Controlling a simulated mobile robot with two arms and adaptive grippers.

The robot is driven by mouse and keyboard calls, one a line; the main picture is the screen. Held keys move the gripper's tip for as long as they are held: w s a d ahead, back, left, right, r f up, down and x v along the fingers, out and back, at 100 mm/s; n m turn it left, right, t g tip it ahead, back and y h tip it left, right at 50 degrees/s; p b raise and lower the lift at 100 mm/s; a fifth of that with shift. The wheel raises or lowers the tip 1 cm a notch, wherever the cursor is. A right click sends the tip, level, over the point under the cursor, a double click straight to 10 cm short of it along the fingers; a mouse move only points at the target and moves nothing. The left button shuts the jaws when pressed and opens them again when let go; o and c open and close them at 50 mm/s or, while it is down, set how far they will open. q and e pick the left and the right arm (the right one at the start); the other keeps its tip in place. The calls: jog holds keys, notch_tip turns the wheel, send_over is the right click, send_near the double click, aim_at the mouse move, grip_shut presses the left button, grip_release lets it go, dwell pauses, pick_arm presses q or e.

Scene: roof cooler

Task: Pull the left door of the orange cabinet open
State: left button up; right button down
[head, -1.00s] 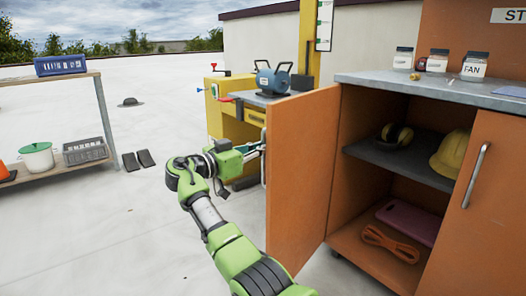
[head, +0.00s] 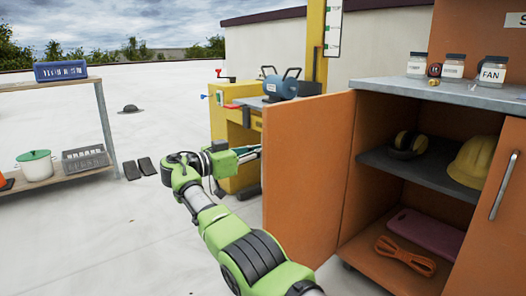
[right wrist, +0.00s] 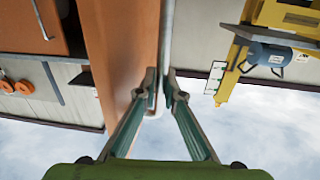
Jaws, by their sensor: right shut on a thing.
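The orange cabinet (head: 368,208) stands at the right with its left door (head: 308,180) swung wide open, the inside exposed. My right gripper (head: 256,152) is at the outer face of this door, near its free edge. In the right wrist view, its two fingers (right wrist: 161,100) are closed around the door's long metal handle (right wrist: 167,40), beside the orange door panel (right wrist: 128,45). In the head view the handle is mostly hidden behind the door edge. The right door (head: 500,195) is shut, with its own bar handle (head: 504,185). My left gripper is not in view.
Inside the cabinet are earmuffs (head: 408,145), a yellow hard hat (head: 473,160), a purple board (head: 425,233) and an orange cord (head: 405,255). A yellow workbench (head: 228,135) stands behind the door. A shelf (head: 104,120) is at left; the floor between is mostly clear.

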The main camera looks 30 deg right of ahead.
jog(key=shift+d, duration=0.1)
jog(key=c, duration=2.4)
grip_release()
jog(key=shift+d, duration=0.1)
jog(key=shift+a, duration=3.8)
jog(key=shift+f, duration=0.1)
